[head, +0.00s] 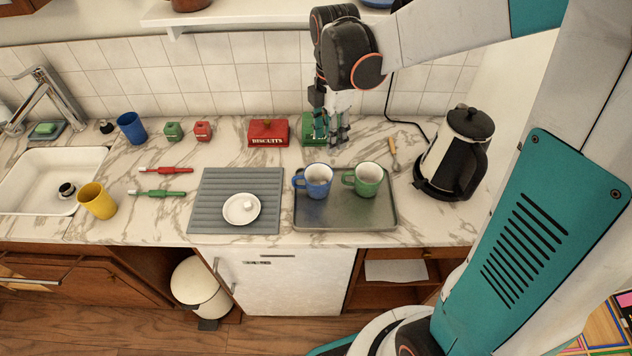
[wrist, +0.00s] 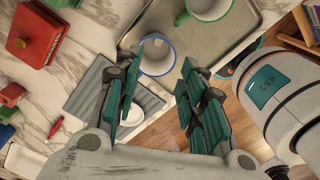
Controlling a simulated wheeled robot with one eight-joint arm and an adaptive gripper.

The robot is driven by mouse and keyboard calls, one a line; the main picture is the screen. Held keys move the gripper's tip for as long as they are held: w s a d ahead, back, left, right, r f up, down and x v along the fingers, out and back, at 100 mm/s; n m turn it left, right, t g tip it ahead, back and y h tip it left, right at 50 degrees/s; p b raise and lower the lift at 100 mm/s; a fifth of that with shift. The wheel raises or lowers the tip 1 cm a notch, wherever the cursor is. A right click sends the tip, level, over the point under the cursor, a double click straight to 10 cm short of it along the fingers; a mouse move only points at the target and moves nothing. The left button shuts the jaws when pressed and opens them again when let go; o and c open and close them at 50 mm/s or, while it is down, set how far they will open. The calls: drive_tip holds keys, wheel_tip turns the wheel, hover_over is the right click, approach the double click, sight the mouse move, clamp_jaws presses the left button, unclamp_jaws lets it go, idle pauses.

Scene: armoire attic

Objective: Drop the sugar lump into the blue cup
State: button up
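The sugar lump (head: 248,206) is a small white cube on a white saucer (head: 233,217), which rests on the grey ribbed mat. The blue cup (head: 317,182), a mug with a white inside, stands upright on the dark tray, its handle to the left. My gripper (head: 331,138) is above the counter behind the tray, in front of the green box, apart from cup and sugar. In the wrist view my gripper (wrist: 169,58) has its teal fingers spread, with nothing between them; the blue cup (wrist: 157,58) shows beyond. The saucer there is partly covered and the lump is not visible.
A green mug (head: 366,181) stands right of the blue cup on the tray (head: 330,220). A black-and-white kettle (head: 455,155) is at the right. A red biscuit box (head: 268,132) and green box (head: 311,126) stand behind. Two brushes lie left of the mat (head: 210,190).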

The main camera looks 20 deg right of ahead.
wheel_tip(320, 180, up, 7)
idle(0.3)
drive_tip(key=shift+s, duration=0.2)
drive_tip(key=s+m+t+b, duration=0.2)
drive_tip(key=s+m+t, duration=0.5)
drive_tip(key=s+m, duration=0.7)
drive_tip(key=a+m, duration=0.1)
drive_tip(key=m, duration=0.5)
drive_tip(key=shift+s+f, duration=0.2)
drive_tip(key=shift+s, duration=0.2)
